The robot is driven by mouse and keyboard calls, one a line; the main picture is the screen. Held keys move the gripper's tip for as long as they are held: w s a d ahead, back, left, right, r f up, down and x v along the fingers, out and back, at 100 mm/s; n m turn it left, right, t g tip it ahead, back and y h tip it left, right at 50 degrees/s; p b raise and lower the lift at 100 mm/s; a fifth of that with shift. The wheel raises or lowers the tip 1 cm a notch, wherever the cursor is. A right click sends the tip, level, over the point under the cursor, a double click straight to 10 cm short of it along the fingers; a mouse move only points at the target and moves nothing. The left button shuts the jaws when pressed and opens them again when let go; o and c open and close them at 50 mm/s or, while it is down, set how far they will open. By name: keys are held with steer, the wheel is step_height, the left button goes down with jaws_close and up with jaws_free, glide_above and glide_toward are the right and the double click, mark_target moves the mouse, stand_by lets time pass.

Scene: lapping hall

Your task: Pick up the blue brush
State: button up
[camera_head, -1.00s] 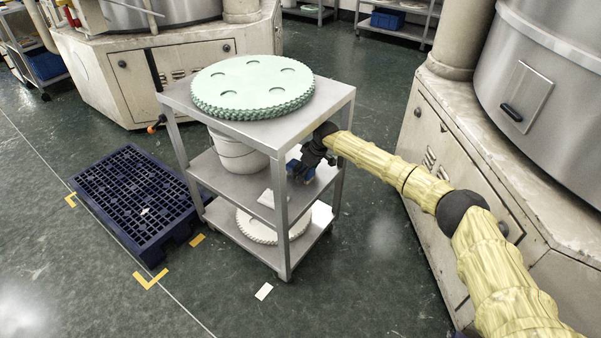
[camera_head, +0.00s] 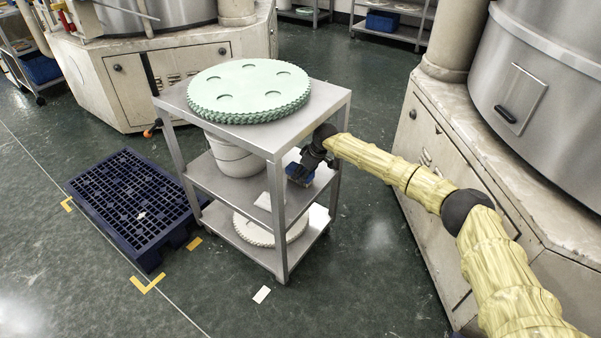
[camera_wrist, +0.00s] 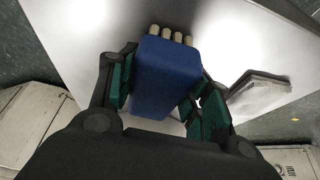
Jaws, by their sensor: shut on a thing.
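The blue brush (camera_wrist: 165,78) is a blue block with a row of pale bristle tufts along its far end in the wrist view. My gripper (camera_wrist: 163,92) has its green-padded fingers on either side of the brush and is shut on it. In the head view my gripper (camera_head: 302,172) is at the right side of the cart, over the middle shelf and under the top. The brush shows there as a small blue patch (camera_head: 300,171), partly hidden by my gripper. I cannot tell whether it touches the shelf.
The steel cart (camera_head: 237,188) has a stack of green toothed discs (camera_head: 249,90) on top. A white disc (camera_head: 262,229) lies below. A dark blue pallet (camera_head: 130,205) stands left.

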steer(key=s+d+p, duration=0.1)
steer(key=s+d, duration=0.8)
steer(key=d, duration=0.4)
steer(key=shift+s+d+p, duration=0.15)
steer(key=shift+s+p, duration=0.2)
steer(key=shift+s, duration=0.05)
steer(key=o, duration=0.4)
steer(key=shift+c, duration=0.6)
